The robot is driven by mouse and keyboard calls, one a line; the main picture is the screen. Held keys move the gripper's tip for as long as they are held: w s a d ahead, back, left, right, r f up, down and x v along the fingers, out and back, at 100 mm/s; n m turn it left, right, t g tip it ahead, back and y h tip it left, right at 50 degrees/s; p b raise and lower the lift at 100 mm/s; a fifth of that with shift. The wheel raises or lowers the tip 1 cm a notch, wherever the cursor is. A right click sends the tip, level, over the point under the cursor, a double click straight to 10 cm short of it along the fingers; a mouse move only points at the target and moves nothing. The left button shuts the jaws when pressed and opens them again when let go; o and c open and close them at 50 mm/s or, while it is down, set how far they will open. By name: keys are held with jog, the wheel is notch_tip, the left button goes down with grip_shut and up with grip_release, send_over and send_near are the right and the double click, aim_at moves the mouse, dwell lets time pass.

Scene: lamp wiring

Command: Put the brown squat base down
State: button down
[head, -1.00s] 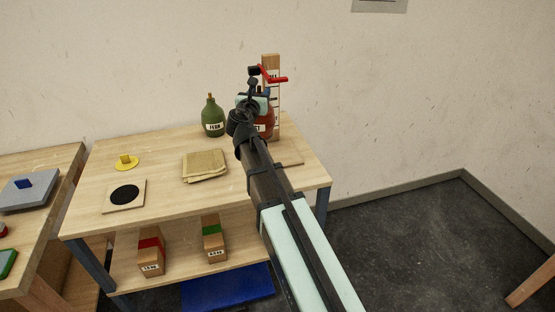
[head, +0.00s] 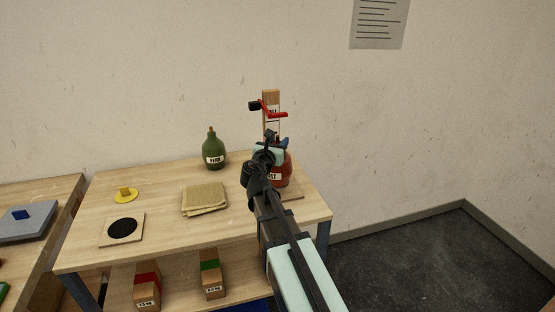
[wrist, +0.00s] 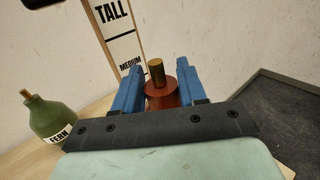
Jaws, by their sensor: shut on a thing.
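The brown squat base (head: 284,172) is a rounded reddish-brown body with a white label. It is upright at the back right of the table, in front of the height post, partly behind my arm in the head view. My gripper (head: 277,146) is shut on its upper part. In the wrist view the blue fingers stand on both sides of the base's neck (wrist: 160,94), with a brass stem (wrist: 156,70) on top. The base's underside is at or just above a thin square wooden board (head: 293,194); I cannot tell whether it touches.
The wooden height post (head: 271,100), marked TALL and MEDIUM, carries a red arm (head: 272,113) close above my gripper. A green base (head: 213,152) labelled FERN stands left. A folded cloth (head: 204,198), a black-disc board (head: 122,229) and a yellow piece (head: 125,195) lie farther left.

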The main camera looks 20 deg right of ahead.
jog(key=shift+f, duration=2.2)
jog(key=c, duration=0.6)
grip_release()
jog(key=v, duration=1.2)
